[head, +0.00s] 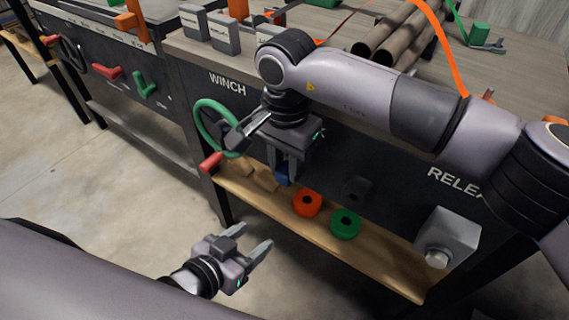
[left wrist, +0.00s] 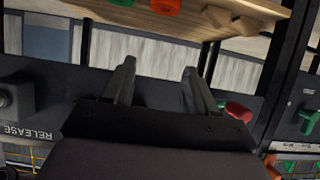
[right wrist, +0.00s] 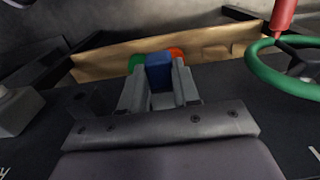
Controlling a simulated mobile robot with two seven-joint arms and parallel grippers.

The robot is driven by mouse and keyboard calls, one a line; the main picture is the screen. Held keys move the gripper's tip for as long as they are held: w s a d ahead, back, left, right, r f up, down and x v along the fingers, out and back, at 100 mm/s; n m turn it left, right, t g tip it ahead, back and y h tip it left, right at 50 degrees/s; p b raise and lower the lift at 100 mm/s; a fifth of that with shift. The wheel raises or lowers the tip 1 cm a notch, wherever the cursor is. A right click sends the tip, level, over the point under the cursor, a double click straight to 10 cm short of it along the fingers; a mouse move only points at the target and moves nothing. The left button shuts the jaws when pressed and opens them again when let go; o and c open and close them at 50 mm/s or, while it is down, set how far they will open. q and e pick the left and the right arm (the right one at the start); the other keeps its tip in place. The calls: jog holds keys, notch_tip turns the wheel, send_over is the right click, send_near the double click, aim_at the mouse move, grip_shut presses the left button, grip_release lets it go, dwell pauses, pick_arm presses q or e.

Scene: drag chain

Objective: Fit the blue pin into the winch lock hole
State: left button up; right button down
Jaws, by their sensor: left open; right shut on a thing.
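The blue pin (head: 283,180) is held between the fingers of my right gripper (head: 283,172), in front of the dark winch panel and above the wooden shelf. In the right wrist view the blue pin (right wrist: 158,73) fills the gap between the fingertips. The green winch wheel (head: 202,112) with its red handle (head: 211,162) is just left of this gripper. A dark fitting (head: 355,189) sits on the panel to the right; I cannot tell whether it is the lock hole. My left gripper (head: 255,238) is open and empty, low in front of the shelf.
An orange ring (head: 307,203) and a green ring (head: 346,223) lie on the wooden shelf (head: 390,270), with wooden blocks (head: 265,179) at its left. A grey release box (head: 449,238) stands out at the right. Pipes (head: 385,40) and straps lie on the bench top.

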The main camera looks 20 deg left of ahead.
aim_at(287, 168)
pick_arm(q)
jog(key=s+f, duration=0.1)
jog(key=f, duration=0.1)
jog(key=shift+s+d+f+g, duration=0.1)
jog(key=shift+s+f+g, duration=0.2)
jog(key=shift+s+g, duration=0.1)
pick_arm(e)
jog(key=c, duration=0.7)
grip_release()
jog(key=shift+c, duration=0.2)
jog(key=shift+r+p, duration=0.3)
jog(key=shift+r, duration=0.25)
notch_tip(287, 168, up, 5)
jog(key=shift+f+p, duration=0.1)
jog(key=shift+p, duration=0.55)
pick_arm(q)
notch_tip(287, 168, up, 6)
jog(key=w+d+h, duration=0.1)
jog(key=shift+w+d+f, duration=0.15)
jog(key=shift+d+f, duration=0.05)
jog(key=shift+d, duration=0.2)
pick_arm(e)
jog(key=shift+r, duration=0.65)
